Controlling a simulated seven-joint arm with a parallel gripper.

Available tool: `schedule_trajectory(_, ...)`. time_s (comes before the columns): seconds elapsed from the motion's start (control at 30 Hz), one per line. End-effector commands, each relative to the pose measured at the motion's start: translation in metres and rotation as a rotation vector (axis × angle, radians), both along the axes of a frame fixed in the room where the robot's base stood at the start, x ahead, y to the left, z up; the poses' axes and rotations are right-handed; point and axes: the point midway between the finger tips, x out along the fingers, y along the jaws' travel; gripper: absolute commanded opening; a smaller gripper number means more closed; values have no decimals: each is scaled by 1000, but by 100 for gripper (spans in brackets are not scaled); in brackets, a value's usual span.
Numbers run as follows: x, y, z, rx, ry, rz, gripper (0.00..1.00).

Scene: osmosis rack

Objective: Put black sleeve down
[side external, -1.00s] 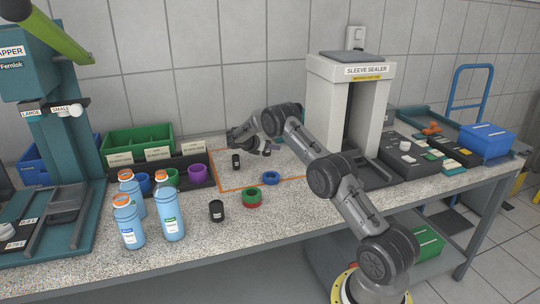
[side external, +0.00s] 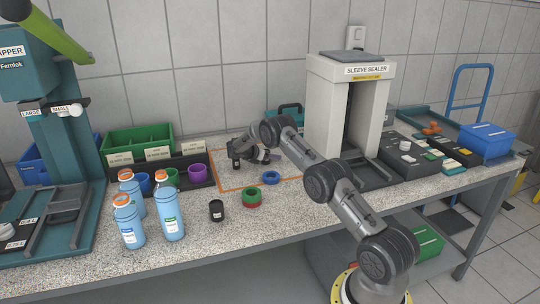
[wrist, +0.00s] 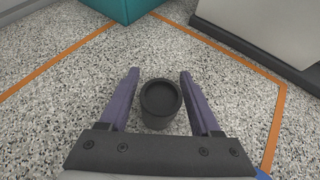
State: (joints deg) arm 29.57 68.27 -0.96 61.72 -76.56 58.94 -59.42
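A small black sleeve (wrist: 160,103) stands upright on the speckled counter between my gripper's fingers in the wrist view. My gripper (wrist: 159,72) is open, with a finger on either side of the sleeve and visible gaps between. In the side view, my gripper (side external: 252,154) is low over the orange-outlined area, and the black sleeve (side external: 236,163) shows at its left end, partly hidden. A second black, cup-like piece (side external: 216,210) with a pale label stands nearer the front, outside the outline.
A blue ring (side external: 271,178) and a green-and-red ring piece (side external: 251,197) lie in front of my gripper. Blue bottles (side external: 168,220) stand at left. The sleeve sealer (side external: 324,110) stands at right. A teal object (wrist: 123,8) is close ahead in the wrist view.

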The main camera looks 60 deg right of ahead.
Motion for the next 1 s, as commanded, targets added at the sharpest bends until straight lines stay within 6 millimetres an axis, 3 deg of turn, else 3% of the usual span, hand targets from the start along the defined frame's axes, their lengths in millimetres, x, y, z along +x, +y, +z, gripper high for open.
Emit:
schedule_trajectory(0.47,2,7,8,0,-1,2,73)
schedule_trajectory(1.0,19,92,55,-1,0,2,73)
